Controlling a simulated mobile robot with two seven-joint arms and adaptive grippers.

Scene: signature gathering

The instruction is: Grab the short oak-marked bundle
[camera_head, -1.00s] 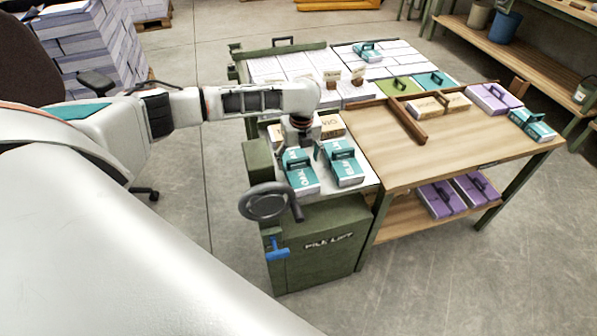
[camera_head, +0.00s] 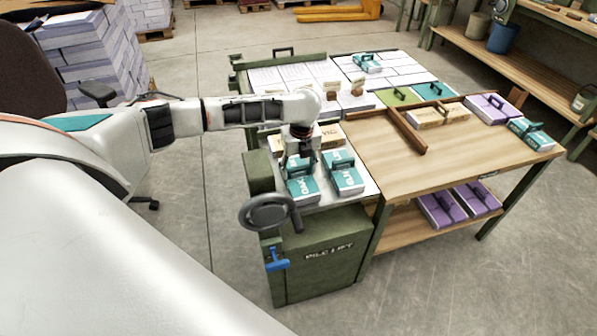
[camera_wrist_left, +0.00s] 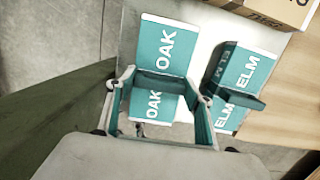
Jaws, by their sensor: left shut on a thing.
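The teal and white OAK bundle (camera_head: 303,192) lies on the pile lift's top at its front left. It also shows in the left wrist view (camera_wrist_left: 165,45), with OAK printed on both sides of its dark handle. My left gripper (camera_head: 299,166) is down over this bundle and shut on its handle, as the left wrist view (camera_wrist_left: 160,86) shows. The bundle appears to rest on the lift top; any gap beneath is hidden. My right gripper is not in view.
A teal ELM bundle (camera_head: 346,180) sits close on the right. Tan bundles (camera_head: 331,134) lie just behind. The wooden table (camera_head: 460,150) has a raised divider (camera_head: 408,132) and bare room. A handwheel (camera_head: 270,211) stands at the lift's front.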

